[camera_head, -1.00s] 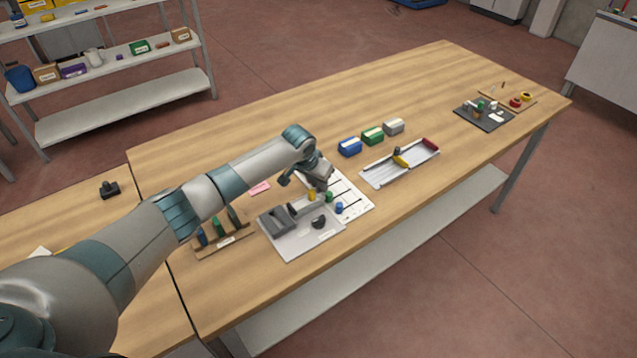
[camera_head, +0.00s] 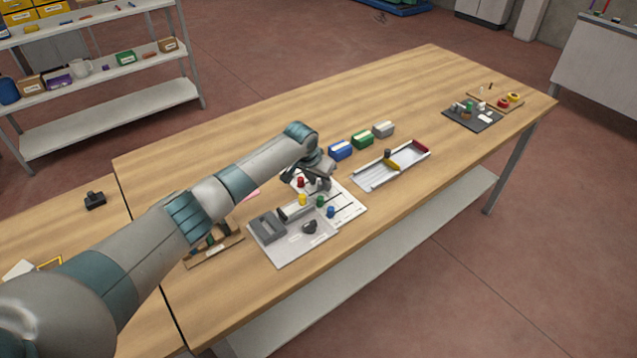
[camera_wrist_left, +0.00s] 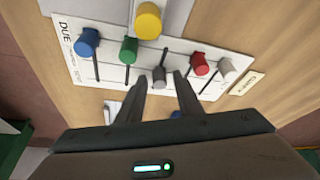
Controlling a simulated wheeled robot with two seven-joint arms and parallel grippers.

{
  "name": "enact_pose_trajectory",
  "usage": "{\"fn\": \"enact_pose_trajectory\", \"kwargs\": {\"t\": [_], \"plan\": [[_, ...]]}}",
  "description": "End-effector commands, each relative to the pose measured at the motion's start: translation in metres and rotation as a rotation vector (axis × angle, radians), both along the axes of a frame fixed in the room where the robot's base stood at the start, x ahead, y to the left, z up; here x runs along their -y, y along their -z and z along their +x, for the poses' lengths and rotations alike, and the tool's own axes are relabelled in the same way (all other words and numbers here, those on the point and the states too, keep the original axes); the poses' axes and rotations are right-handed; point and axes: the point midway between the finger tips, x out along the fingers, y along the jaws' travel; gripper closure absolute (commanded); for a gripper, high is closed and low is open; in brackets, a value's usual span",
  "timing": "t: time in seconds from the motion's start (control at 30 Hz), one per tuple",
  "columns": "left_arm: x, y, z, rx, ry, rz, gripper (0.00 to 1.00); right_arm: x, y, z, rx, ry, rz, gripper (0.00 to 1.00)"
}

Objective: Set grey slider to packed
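A white slider board (camera_head: 350,207) lies on the table, with coloured knobs in slots. In the left wrist view, the board (camera_wrist_left: 110,72) carries a blue knob (camera_wrist_left: 87,41), a green knob (camera_wrist_left: 129,50), a tall yellow knob (camera_wrist_left: 148,21), a red knob (camera_wrist_left: 200,65) and a pale grey knob (camera_wrist_left: 226,68). A darker grey knob (camera_wrist_left: 160,77) shows between my left fingertips. "DUE" is printed at the board's left end; I cannot read a packed mark. My left gripper (camera_wrist_left: 160,82) is open over the board, with gaps beside the dark knob. It also shows in the head view (camera_head: 318,178). My right gripper is out of view.
A grey panel (camera_head: 290,247) with a dark block adjoins the board. A wooden rack (camera_head: 215,250) is partly behind my arm. Blue, green and grey boxes (camera_head: 362,140) and a white tray (camera_head: 375,182) stand farther along. The table's far middle is clear.

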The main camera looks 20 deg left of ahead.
Motion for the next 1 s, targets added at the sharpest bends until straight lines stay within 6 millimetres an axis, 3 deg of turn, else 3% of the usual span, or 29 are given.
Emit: {"fn": "enact_pose_trajectory", "kwargs": {"t": [0.57,0.77,1.0], "plan": [[-0.001,-0.009,-0.004,0.000,0.000,-0.001,0.65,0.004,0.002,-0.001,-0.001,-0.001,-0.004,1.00],[-0.004,-0.028,-0.012,0.002,0.001,0.000,0.65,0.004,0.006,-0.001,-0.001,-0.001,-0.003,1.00],[-0.007,-0.066,-0.026,0.003,0.001,-0.001,0.65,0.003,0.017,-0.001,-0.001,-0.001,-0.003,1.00]]}}
